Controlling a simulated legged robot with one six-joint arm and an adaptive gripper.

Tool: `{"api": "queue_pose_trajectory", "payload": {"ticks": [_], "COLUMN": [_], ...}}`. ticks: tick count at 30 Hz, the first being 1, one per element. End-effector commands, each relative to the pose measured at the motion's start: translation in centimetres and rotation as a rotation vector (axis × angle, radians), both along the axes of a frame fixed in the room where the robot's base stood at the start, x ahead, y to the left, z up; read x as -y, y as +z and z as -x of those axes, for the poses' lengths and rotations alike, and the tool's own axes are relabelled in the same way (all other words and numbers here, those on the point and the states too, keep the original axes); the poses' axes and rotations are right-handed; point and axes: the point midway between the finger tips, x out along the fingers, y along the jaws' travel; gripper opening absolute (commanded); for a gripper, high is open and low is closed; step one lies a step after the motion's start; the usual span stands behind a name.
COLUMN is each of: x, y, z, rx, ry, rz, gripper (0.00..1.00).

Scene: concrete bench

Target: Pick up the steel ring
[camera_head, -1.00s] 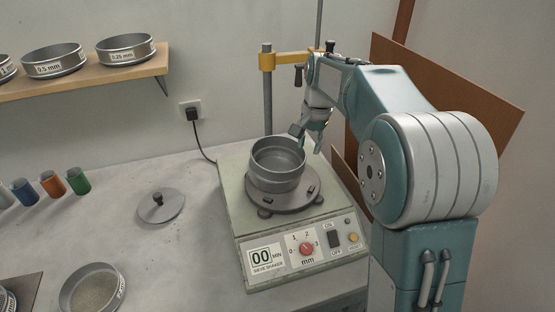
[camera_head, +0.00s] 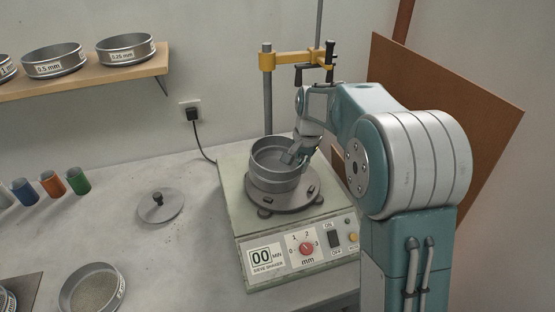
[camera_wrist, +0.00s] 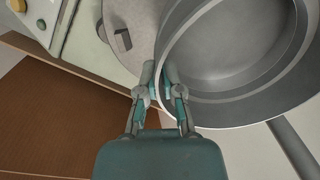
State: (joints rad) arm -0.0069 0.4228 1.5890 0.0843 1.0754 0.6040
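The steel ring (camera_head: 274,180) is a grey, round, open-topped vessel with a line around its side. It stands upright on the round plate (camera_head: 262,202) of the sieve shaker. In the wrist view the ring (camera_wrist: 240,113) fills the upper right, its inside looking empty. My gripper (camera_wrist: 160,80) straddles the ring's wall, one finger inside and one outside, with the pads close together on it. In the head view my gripper (camera_head: 296,152) is at the ring's right rim; the outer finger is partly hidden there.
The sieve shaker (camera_head: 262,238) has a front panel with a knob. A rod stand with a yellow clamp (camera_head: 290,60) rises behind. A lid (camera_head: 160,207), a sieve (camera_head: 92,290) and coloured cups (camera_head: 52,183) are left. A brown board (camera_head: 440,100) stands behind my arm.

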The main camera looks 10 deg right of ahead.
Motion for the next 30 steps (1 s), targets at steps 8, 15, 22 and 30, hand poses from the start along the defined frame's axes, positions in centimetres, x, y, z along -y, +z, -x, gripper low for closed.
{"api": "queue_pose_trajectory", "payload": {"ticks": [8,15,22,30], "x": [0.0,0.0,0.0,0.2], "y": [0.0,0.5,3.5,9.2], "z": [0.0,-0.1,-0.1,4.9], "rx": [0.001,0.003,0.006,0.008], "ry": [0.0,0.0,0.0,-0.001], "rz": [-0.001,0.0,-0.001,0.0], "gripper": [0.0,0.0,0.0,0.0]}}
